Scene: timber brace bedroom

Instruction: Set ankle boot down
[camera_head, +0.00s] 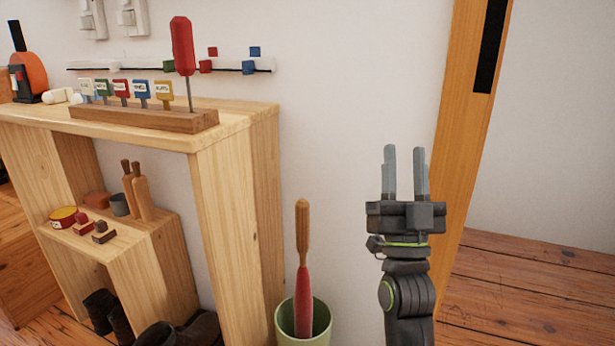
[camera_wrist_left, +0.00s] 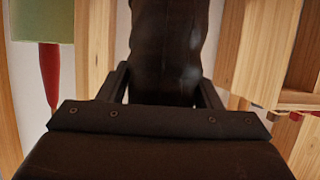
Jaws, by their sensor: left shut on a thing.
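My left gripper (camera_wrist_left: 163,88) shows in the left wrist view, shut on a dark brown ankle boot (camera_wrist_left: 168,45) that stands between its two fingers. The boot's far end is cut off by the picture edge. In the head view, dark footwear (camera_head: 108,314) is low in the wooden shelf unit, and another dark shoe or boot (camera_head: 193,330) is at the bottom edge, partly cut off. I cannot tell whether either is the held boot. My right gripper (camera_head: 405,172) is raised in front of the wall, its fingers apart with nothing between them.
The wooden shelf unit (camera_head: 225,210) stands at left, with a tool block (camera_head: 140,119) on top and small items on its inner step. A green pot (camera_head: 285,325) holding a red-and-wood handled tool (camera_head: 303,270) stands right of it. Bare plank floor (camera_head: 530,290) is at right.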

